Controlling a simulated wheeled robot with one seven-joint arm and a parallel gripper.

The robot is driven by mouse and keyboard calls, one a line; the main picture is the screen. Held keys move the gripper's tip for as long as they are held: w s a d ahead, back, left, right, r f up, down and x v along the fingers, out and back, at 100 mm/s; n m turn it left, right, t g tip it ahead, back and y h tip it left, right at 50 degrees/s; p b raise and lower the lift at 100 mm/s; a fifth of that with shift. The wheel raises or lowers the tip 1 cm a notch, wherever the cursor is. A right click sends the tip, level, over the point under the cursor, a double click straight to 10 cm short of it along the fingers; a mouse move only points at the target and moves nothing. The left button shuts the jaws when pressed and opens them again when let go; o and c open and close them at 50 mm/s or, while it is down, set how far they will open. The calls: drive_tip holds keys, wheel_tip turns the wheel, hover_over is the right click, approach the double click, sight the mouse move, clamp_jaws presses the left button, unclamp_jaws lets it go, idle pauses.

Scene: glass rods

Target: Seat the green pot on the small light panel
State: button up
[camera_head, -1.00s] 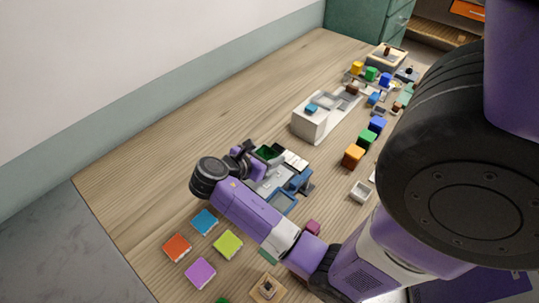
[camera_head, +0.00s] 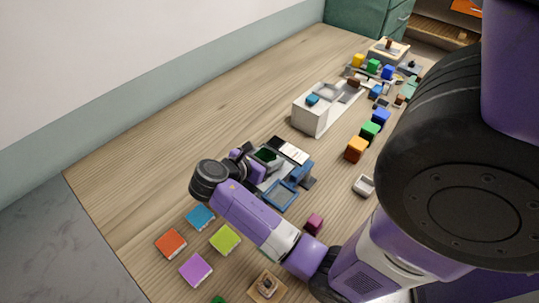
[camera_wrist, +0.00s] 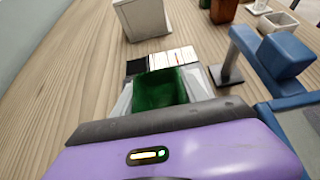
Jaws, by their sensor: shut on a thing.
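The green pot (camera_wrist: 160,90) is dark green and open at the top, and it sits between my gripper's fingers in the wrist view. My gripper (camera_wrist: 162,92) is shut on it. The pot also shows in the head view (camera_head: 266,157), at the end of my arm. A small flat panel with white and black parts (camera_head: 288,150) lies just beyond the pot, and it also shows in the wrist view (camera_wrist: 172,59). It looks like the light panel. The pot's underside is hidden, so I cannot tell its height above the table.
A blue frame (camera_head: 280,195) stands close to my gripper, with a blue block-topped part (camera_wrist: 287,54) at the wrist view's right. A white box (camera_head: 312,113) stands beyond the panel. Coloured tiles (camera_head: 225,240) lie in front. The table's left side is clear.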

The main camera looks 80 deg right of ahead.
drive_tip(key=o, duration=1.6)
drive_tip(key=shift+c, duration=0.2)
drive_tip(key=shift+a, duration=0.1)
drive_tip(key=v, duration=0.7)
drive_tip(key=shift+w+a+r, duration=0.2)
drive_tip(key=shift+a, duration=0.05)
